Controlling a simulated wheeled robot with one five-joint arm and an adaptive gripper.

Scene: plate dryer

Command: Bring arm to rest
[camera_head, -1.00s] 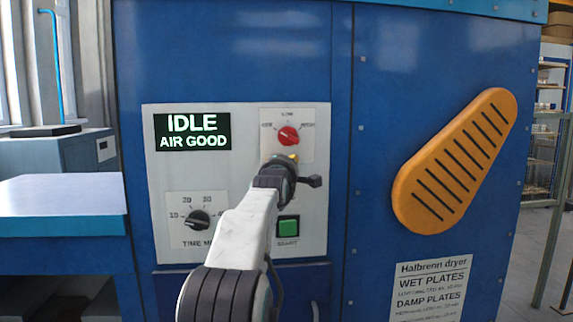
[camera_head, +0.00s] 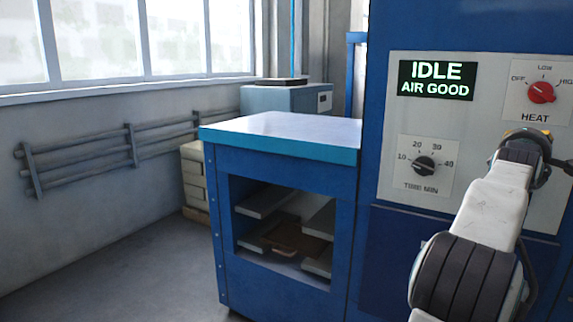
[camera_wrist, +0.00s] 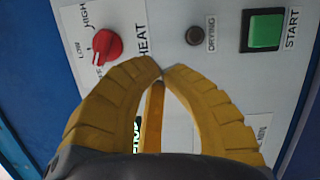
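My arm reaches from the lower right of the head view toward the dryer's control panel (camera_head: 388,150). My gripper (camera_wrist: 162,73) faces that panel in the wrist view. In the head view the wrist hides most of the gripper (camera_head: 513,132). The red heat knob (camera_head: 541,92) is near the fingers and also shows in the wrist view (camera_wrist: 107,45), apart from them.
The green start button (camera_wrist: 264,30) is on the panel. The display (camera_head: 436,80) reads IDLE, AIR GOOD. The time knob (camera_head: 424,166) is left of my arm. A blue bench (camera_head: 285,160) with shelves stands left of the dryer. Open floor (camera_head: 120,260) lies further left.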

